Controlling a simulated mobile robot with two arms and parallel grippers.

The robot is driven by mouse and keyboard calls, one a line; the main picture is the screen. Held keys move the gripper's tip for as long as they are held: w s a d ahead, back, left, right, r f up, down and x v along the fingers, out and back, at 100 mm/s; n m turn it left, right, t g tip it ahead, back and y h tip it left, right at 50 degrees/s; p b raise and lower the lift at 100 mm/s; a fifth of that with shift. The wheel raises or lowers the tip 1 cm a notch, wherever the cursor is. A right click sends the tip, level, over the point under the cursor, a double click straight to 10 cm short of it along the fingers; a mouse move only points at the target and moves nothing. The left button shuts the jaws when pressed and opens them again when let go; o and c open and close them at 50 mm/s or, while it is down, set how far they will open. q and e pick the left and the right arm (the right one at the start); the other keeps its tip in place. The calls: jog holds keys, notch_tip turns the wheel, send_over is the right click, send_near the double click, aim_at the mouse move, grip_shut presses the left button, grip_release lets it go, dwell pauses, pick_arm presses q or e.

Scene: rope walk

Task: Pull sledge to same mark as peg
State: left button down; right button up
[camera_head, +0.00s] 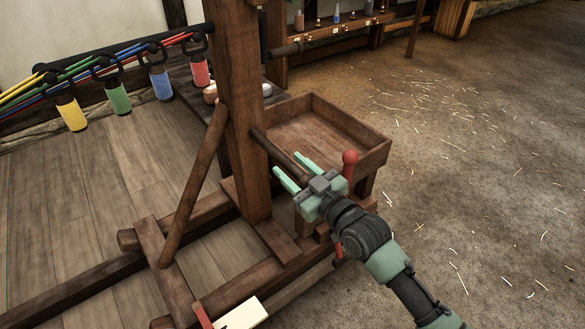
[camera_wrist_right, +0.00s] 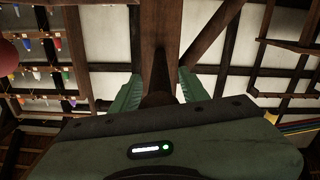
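A heavy wooden frame with an upright post (camera_head: 247,95) and a diagonal brace stands on timber rails; it looks like the sledge. A round wooden bar (camera_head: 272,149) sticks out of the post towards my right gripper (camera_head: 291,172). The gripper is open, its two pale green fingers on either side of the bar's end. In the right wrist view the dark bar (camera_wrist_right: 158,88) lies between the fingers with gaps showing. A red ball-topped piece (camera_head: 350,160) stands just right of the gripper; I cannot tell whether it is the peg. No marks are clearly readable. My left gripper is not in view.
A shallow wooden tray (camera_head: 374,160) is behind the gripper. Coloured strands run at the left to hanging weights, including a yellow one (camera_head: 71,115). A white plate (camera_head: 243,314) is at the bottom edge. The straw-strewn floor (camera_head: 480,180) at right is open.

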grip_shut()
dwell(1.3)
